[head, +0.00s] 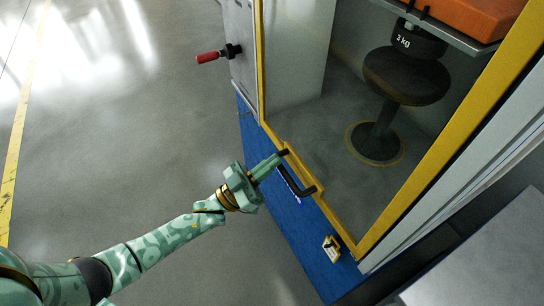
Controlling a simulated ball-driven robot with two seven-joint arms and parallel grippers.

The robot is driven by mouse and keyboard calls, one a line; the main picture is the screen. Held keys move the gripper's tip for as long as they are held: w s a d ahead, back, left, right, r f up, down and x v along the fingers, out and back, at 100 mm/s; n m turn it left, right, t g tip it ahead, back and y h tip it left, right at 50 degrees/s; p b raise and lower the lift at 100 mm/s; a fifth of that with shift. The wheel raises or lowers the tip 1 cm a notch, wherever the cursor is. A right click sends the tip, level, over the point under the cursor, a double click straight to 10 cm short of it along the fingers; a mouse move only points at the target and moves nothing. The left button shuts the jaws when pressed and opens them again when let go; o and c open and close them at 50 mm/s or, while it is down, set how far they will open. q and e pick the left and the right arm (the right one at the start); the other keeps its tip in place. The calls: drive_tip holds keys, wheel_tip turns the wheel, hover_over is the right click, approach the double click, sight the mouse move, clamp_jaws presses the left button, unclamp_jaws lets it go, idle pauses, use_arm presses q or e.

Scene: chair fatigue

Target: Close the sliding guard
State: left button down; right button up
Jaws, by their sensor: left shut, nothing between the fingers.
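The sliding guard (486,108) is a clear panel in a yellow frame, seen from above at a slant. It stands in front of a dark stool (405,78). A black bar handle (299,180) is fixed near the frame's lower edge. My left gripper (281,156) is shut and empty, with its fingertips at the upper-left end of the handle. I cannot tell whether they touch it. My right gripper is not in view.
A red-handled lever (209,57) sticks out from the grey cabinet side. An orange block (470,14) lies above the stool. The floor on the left is clear.

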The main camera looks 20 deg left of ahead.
use_arm(q)
drive_tip(key=shift+f+b, duration=0.3)
drive_tip(key=shift+f, duration=0.25)
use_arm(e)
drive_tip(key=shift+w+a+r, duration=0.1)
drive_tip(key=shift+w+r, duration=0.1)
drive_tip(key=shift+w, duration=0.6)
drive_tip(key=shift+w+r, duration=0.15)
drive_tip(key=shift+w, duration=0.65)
use_arm(q)
drive_tip(key=shift+s, duration=0.1)
